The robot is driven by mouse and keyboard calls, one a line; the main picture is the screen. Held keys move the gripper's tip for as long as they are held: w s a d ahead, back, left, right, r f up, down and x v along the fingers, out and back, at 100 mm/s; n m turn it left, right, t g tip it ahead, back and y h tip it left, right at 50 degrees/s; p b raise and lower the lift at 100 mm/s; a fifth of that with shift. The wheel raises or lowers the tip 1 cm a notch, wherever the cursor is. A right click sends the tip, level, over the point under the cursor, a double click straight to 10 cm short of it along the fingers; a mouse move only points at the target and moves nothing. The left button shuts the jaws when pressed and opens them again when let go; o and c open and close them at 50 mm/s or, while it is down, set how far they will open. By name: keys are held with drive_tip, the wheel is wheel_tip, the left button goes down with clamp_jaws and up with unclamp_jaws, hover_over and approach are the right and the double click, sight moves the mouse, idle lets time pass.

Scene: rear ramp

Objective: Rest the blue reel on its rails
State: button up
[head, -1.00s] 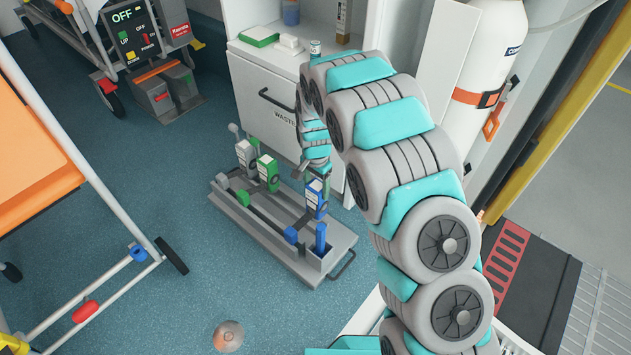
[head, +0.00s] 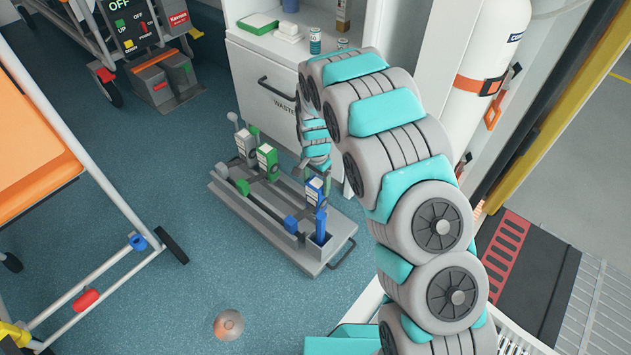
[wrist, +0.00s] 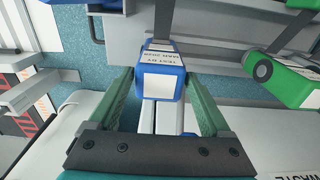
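The blue reel (head: 315,190), a blue box with a white label, is at the right end of the grey rail tray (head: 272,243). In the wrist view the blue reel (wrist: 160,82) sits between the green fingers of my gripper (wrist: 160,76), which press close on both its sides; the gripper looks shut on it. In the head view my gripper (head: 318,172) reaches down onto the reel from above. A blue block (head: 291,224) and a blue upright (head: 320,228) are on the tray by the reel. The reel's underside is hidden, so I cannot tell whether it touches the rails.
A green reel (head: 267,160) and a grey reel (head: 246,146) stand on the tray to the left. The white waste cabinet (head: 268,75) is close behind. An orange-topped trolley (head: 40,150) stands at the left. Floor in front of the tray is mostly clear, with a small dome (head: 229,324).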

drive_tip(key=shift+o, duration=1.2)
wheel_tip(320, 180, up, 7)
drive_tip(key=shift+a+r, duration=0.1)
drive_tip(key=shift+r, duration=0.1)
drive_tip(key=shift+s+r, duration=0.15)
drive_tip(key=shift+r, duration=0.15)
drive_tip(key=s+d+r+n+p, duration=0.1)
drive_tip(key=s+d+r+p, duration=0.1)
drive_tip(key=s+d+r, duration=0.55)
drive_tip(key=s+d+r+n+p, duration=0.2)
drive_tip(key=s+d+r, duration=0.3)
drive_tip(key=s+r, duration=0.45)
drive_tip(key=s+d+r+n+p, duration=0.1)
drive_tip(key=s+r, duration=0.2)
drive_tip(key=s, duration=0.5)
drive_tip(key=s+d+r+n+g+p, duration=0.1)
drive_tip(key=s+r, duration=0.3)
drive_tip(key=s, duration=0.4)
drive_tip(key=s+d+r+n+g+p, duration=0.1)
drive_tip(key=s+d+r+n, duration=0.1)
drive_tip(key=s, duration=0.5)
drive_tip(key=shift+s+d+r+n, duration=0.3)
drive_tip(key=shift+s+d+r, duration=0.1)
drive_tip(key=shift+d+r, duration=0.4)
